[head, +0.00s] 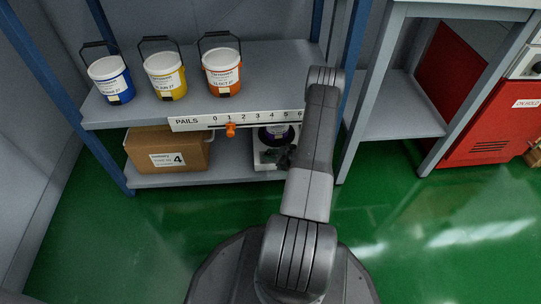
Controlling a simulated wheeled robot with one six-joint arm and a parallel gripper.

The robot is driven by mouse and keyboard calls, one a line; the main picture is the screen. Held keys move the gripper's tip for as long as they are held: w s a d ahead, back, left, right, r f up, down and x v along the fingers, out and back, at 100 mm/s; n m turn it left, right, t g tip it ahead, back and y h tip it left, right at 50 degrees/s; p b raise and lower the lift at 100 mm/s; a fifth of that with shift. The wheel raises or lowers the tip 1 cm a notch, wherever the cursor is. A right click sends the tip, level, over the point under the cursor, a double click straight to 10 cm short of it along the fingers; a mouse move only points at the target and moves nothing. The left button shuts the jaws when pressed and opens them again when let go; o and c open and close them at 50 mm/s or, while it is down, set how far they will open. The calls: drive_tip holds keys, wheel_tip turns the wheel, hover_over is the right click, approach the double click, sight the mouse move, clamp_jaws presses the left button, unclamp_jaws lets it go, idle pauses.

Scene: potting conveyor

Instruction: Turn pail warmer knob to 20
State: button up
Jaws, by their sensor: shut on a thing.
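The pail warmer (262,156) is a white unit on the lower shelf, with a dark pail (277,134) with a pale label on it. My gripper (285,157) is at the right front of the warmer, below the pail, and is shut on the knob. The knob itself is hidden by the gripper and too small to make out. The dial numbers cannot be read. My arm covers the right side of the warmer.
Blue, yellow and orange pails (221,73) stand on the upper shelf (285,62). A cardboard box (168,148) is left on the lower shelf. Green floor (420,215) is clear at right.

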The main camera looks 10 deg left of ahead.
drive_tip(key=shift+n+g, duration=0.4)
drive_tip(key=shift+g, duration=0.2)
drive_tip(key=o, duration=1)
drive_tip(key=shift+p+v, duration=1.4)
drive_tip(key=shift+v, duration=2.35)
drive_tip(key=shift+f, duration=0.1)
